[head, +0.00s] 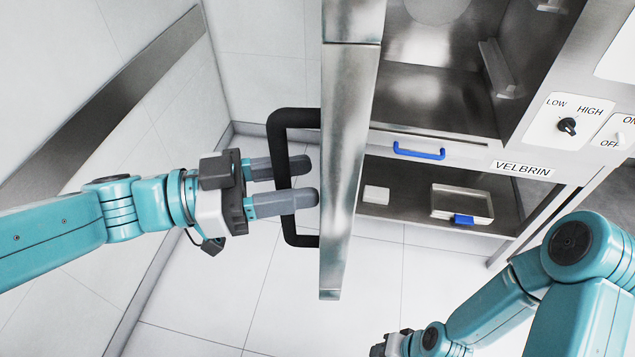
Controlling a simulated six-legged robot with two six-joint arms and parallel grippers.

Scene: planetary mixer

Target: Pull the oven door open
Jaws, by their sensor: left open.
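The oven door (349,150) is a steel panel that stands swung out from the oven, seen nearly edge-on. Its black bar handle (279,225) is on the door's left face. The oven cavity (430,95) shows open to the right of the door. My left gripper (312,180) is open, with its two grey fingers at the handle's middle. The bar passes between the fingers, one in front and one behind; I cannot tell whether they touch it. My right arm is at the lower right; only a dark part of its gripper (390,345) shows at the bottom edge, fingertips unseen.
Below the cavity is a panel with a blue handle (419,151). A lower shelf holds a shallow tray with a blue tab (462,203) and a small white block (376,195). A control knob (567,126) is at right. A wall stands at left; the tiled floor is clear.

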